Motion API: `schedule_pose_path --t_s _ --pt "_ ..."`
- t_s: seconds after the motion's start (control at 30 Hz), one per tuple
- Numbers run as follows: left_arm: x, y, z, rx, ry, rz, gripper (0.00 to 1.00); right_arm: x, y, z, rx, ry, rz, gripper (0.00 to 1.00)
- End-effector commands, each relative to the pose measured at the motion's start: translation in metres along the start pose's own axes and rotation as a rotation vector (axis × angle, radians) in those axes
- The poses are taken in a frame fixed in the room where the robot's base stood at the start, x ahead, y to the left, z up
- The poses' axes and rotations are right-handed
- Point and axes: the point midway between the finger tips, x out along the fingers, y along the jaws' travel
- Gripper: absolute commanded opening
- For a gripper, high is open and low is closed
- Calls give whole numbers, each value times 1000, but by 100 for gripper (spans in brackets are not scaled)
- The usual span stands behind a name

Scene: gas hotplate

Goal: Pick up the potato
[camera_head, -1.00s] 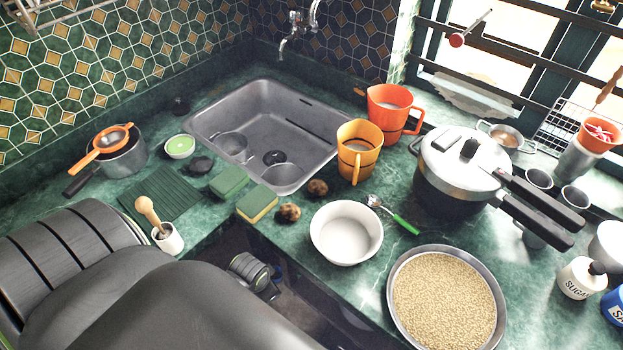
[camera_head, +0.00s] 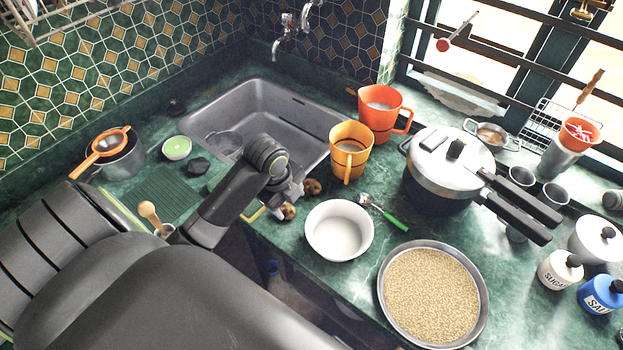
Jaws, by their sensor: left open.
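Two small brown potatoes lie on the green counter between the sink and the white bowl. The nearer potato (camera_head: 289,211) is partly covered by my left gripper. The farther potato (camera_head: 312,187) lies just right of the gripper. My left gripper (camera_head: 280,208) is over the counter at the sink's front edge, beside the nearer potato. It is open, and its fingertips are small and partly hidden by the wrist. I cannot tell whether it touches the potato. My right gripper does not show.
A white bowl (camera_head: 339,230) stands close right of the potatoes. An orange mug (camera_head: 350,150) stands behind them, and the sink (camera_head: 215,110) opens at the back left. A grain-filled tray (camera_head: 432,295) and pressure cooker (camera_head: 440,170) take up the right. Sponges are mostly hidden by my arm.

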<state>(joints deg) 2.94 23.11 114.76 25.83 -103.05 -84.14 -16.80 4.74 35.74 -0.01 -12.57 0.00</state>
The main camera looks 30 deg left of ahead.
Motion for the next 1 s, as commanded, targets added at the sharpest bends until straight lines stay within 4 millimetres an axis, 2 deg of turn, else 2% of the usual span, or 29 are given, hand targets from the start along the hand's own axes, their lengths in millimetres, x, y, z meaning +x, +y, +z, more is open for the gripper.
schedule_pose_path --t_s 0.03,0.2,0.33,0.5,0.67,1.0 --pt "-11 -19 6 123 2 1 60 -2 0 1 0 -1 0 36" --pt "-45 -64 18 542 31 20 60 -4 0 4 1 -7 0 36" --pt "-70 -88 26 789 50 28 60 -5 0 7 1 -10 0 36" --pt "-90 -104 31 976 68 30 60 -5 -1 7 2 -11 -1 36" --pt "-90 -106 32 1027 75 31 60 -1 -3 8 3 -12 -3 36" --pt "-52 -104 30 1025 74 29 60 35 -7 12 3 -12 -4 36"
